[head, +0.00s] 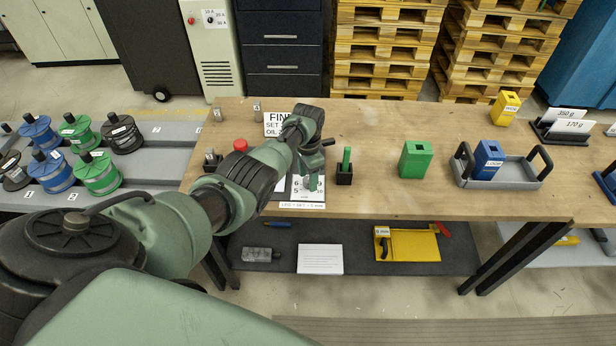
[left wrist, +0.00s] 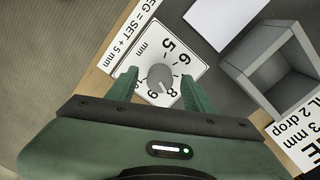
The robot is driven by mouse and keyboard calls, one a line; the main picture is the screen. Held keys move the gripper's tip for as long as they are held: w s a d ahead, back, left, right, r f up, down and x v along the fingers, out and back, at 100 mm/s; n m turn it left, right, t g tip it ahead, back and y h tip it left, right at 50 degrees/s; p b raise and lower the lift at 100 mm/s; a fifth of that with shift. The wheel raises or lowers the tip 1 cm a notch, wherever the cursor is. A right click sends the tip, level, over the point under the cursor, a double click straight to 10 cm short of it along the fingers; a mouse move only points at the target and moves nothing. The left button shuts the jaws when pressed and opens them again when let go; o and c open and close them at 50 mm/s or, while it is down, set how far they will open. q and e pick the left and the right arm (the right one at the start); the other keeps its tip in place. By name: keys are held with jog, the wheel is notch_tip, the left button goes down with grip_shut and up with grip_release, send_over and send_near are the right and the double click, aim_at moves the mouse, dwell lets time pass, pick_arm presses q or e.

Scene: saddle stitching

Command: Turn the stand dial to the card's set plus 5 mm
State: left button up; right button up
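The dial knob (left wrist: 161,77) is grey and round, on a white plate (left wrist: 150,58) marked mm with 5, 6, 8 and 9 visible. I cannot tell its exact setting. My left gripper (left wrist: 160,80) is open, with one finger on each side of the knob; contact is unclear. In the head view the plate (head: 300,195) lies at the table's front edge, partly covered by my left gripper (head: 309,181). A strip (left wrist: 133,30) ends in "EG = SET + 5 mm". The card (head: 272,130) is partly hidden; its "3 mm" and "2 drop" show in the left wrist view (left wrist: 294,135). My right gripper is out of view.
A black holder with a green stick (head: 346,165) stands just right of the plate. A green block (head: 415,160) and a grey tray (head: 520,171) with a blue block stand farther right. A red button (head: 240,145) is left of my forearm. A grey hollow box (left wrist: 270,65) is near the gripper.

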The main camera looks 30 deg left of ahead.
pick_arm(q)
jog(key=shift+r, duration=3.9)
jog(key=shift+f, duration=0.1)
